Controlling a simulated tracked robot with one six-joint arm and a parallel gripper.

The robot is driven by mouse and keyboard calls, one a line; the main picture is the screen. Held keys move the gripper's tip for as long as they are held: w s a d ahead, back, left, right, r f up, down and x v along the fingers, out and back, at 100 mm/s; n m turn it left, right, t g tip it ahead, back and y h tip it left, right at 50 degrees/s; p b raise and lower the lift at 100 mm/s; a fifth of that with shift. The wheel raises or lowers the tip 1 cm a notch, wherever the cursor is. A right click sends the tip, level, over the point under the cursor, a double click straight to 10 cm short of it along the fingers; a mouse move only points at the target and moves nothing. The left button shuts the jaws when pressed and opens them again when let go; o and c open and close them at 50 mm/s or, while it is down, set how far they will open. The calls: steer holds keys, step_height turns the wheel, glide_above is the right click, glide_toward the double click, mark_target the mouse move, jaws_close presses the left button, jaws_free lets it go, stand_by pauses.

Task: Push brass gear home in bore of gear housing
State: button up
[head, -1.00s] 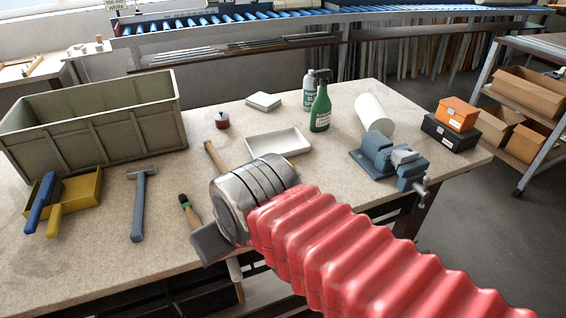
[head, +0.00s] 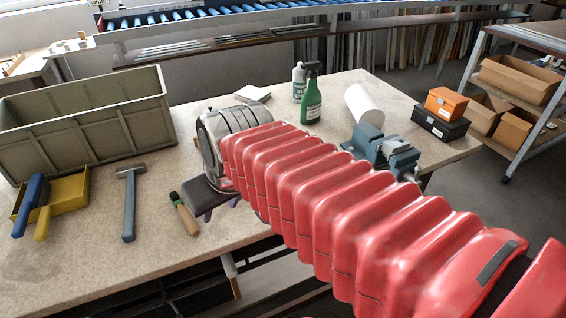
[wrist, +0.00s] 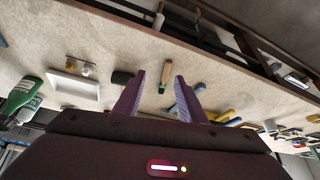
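My gripper (wrist: 160,75) is open and empty in the wrist view, with its two purple fingers apart above the bench. In the head view its dark body and fingers (head: 218,200) show at the end of my red-sleeved arm, over the middle of the bench. Small brass-coloured pieces (wrist: 88,69) lie beside a white tray (wrist: 75,86) in the wrist view, left of the fingers. They are too small to tell whether one is the brass gear. I cannot make out the gear housing or its bore. My arm hides the bench's centre in the head view.
A hammer (head: 130,200), a yellow dustpan (head: 68,196) and a large crate (head: 85,125) are on the left. A spray bottle (head: 311,100), a white roll (head: 364,104) and a vise (head: 375,145) stand beyond my arm.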

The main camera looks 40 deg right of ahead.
steer(key=w+d+f+m, duration=0.1)
steer(key=w+d, duration=0.4)
steer(key=d, duration=0.5)
steer(key=w+d+f, duration=0.3)
steer(key=w+d, duration=0.2)
steer(key=d, duration=0.6)
steer(key=w+d+f+m+g+h, duration=0.1)
steer(key=w+d, duration=0.3)
steer(key=d, duration=0.7)
steer(key=shift+w+f+m, duration=0.3)
steer(key=shift+w+f, duration=0.1)
steer(key=shift+f, duration=0.15)
steer(key=shift+x, duration=4.35)
steer(key=shift+x, duration=2.55)
steer(key=shift+d, duration=0.15)
steer(key=shift+c, duration=0.3)
